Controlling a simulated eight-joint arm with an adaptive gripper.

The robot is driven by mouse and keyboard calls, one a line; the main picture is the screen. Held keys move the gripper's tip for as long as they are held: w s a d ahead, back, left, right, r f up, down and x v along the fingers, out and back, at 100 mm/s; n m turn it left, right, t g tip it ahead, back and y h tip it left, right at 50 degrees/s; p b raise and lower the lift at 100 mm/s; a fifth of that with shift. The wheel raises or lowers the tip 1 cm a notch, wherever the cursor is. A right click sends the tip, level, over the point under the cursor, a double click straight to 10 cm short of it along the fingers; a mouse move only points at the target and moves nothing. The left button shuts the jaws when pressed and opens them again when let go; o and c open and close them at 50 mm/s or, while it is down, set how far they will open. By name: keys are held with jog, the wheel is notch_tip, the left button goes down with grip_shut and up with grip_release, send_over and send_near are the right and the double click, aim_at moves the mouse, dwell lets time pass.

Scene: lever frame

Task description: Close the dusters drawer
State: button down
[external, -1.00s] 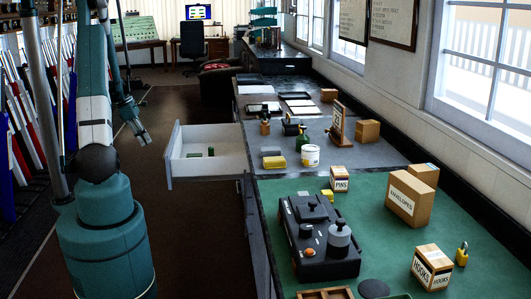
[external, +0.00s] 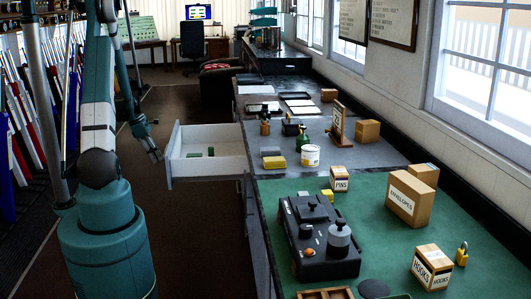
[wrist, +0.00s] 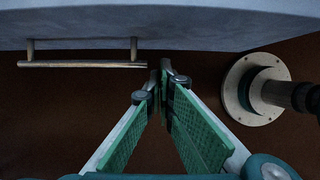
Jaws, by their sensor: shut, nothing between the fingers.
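The drawer (external: 218,167) sticks out to the left from the bench, pulled open. It is white inside and holds a small green item (external: 211,151). Its front panel (external: 173,160) faces my arm. In the wrist view the grey drawer front (wrist: 200,32) runs across the top, with a metal bar handle (wrist: 85,64) at the left. My gripper (external: 157,156) is just left of the drawer front. In the wrist view my gripper (wrist: 166,72) is shut and empty, its tips right of the handle and close to the panel. I cannot tell whether they touch it. No drawer label is readable.
The bench top (external: 225,130) beside the drawer carries a yellow block (external: 274,162), a white tin (external: 310,156) and bottles. A row of levers (external: 20,130) stands at the left. The brown floor (external: 190,225) before the drawer is clear. A round metal plate (wrist: 240,105) shows at right in the wrist view.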

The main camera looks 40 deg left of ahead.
jog(key=shift+w+d, duration=0.9)
jog(key=shift+d, duration=0.1)
jog(key=w+d+b, duration=0.3)
jog(key=w+d, duration=2.3)
jog(key=shift+s+a, duration=0.55)
jog(key=shift+a, duration=0.1)
jog(key=shift+s+a+b, duration=0.35)
jog(key=shift+s+a, duration=0.4)
jog(key=shift+s, duration=0.05)
jog(key=p+v, duration=0.2)
jog(key=v, duration=0.8)
